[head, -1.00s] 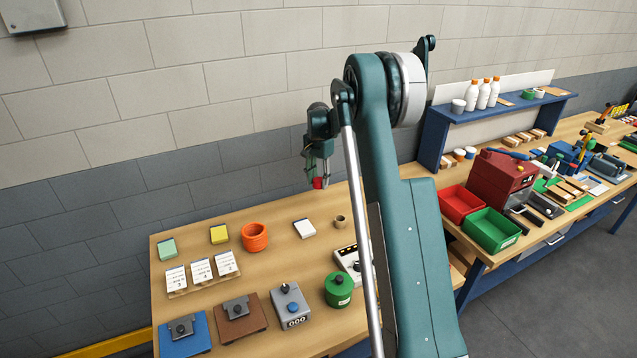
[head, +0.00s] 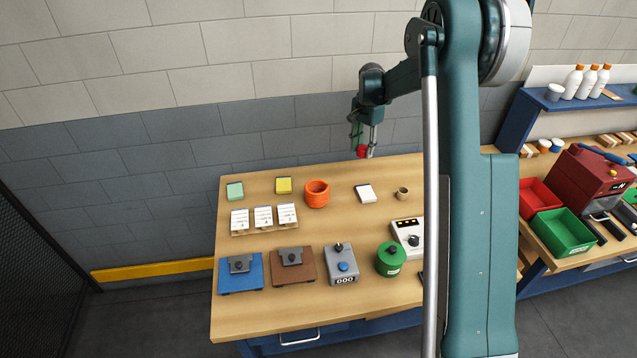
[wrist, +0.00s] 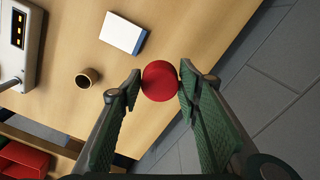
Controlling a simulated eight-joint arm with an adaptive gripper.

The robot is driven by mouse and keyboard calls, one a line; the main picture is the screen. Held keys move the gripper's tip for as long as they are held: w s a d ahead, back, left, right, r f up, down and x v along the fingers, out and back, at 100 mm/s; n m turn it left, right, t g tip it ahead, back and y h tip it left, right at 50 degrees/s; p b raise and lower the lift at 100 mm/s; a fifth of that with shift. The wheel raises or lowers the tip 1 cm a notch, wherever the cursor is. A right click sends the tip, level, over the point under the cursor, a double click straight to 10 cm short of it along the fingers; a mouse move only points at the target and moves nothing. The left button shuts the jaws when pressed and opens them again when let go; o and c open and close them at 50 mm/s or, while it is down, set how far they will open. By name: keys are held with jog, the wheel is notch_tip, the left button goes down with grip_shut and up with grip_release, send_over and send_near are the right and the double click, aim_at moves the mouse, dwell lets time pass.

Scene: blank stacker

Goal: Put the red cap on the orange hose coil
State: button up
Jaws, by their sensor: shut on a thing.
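My gripper (head: 362,153) is shut on the red cap (wrist: 160,81), which shows round between the two green-padded fingers in the wrist view. In the head view the red cap (head: 363,154) hangs near the table's back edge, right of the orange hose coil and above the table. The orange hose coil (head: 317,195) stands on the table near the back, between the yellow pad and the white notepad. Its top appears clear. The coil is not in the wrist view.
A white notepad (head: 366,193) and a small brown cup (head: 402,193) lie right of the coil. A yellow pad (head: 284,185) is left of it. White cards (head: 263,217), a grey counter box (head: 341,266) and a green canister (head: 390,260) stand nearer the front.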

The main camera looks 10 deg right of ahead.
jog(key=s+a+r+p, duration=0.1)
jog(key=s+a+r, duration=0.1)
jog(key=a, duration=0.4)
jog(key=s+a+r+p, duration=0.1)
jog(key=s+a+r, duration=0.1)
jog(key=s+a, duration=0.2)
jog(key=s+a+r+n+p, duration=0.1)
jog(key=s+a+r, duration=0.1)
jog(key=a, duration=0.8)
jog(key=shift+s+a, duration=0.25)
jog(key=shift+s, duration=0.6)
jog(key=shift+f, duration=0.1)
send_over(317, 185)
jog(key=shift+a+f, duration=0.1)
jog(key=shift+f, duration=3)
jog(key=shift+f+p, duration=0.35)
jog(key=shift+f, duration=1.5)
jog(key=shift+f, duration=0.2)
jog(key=o, duration=0.7)
jog(key=shift+r, duration=0.3)
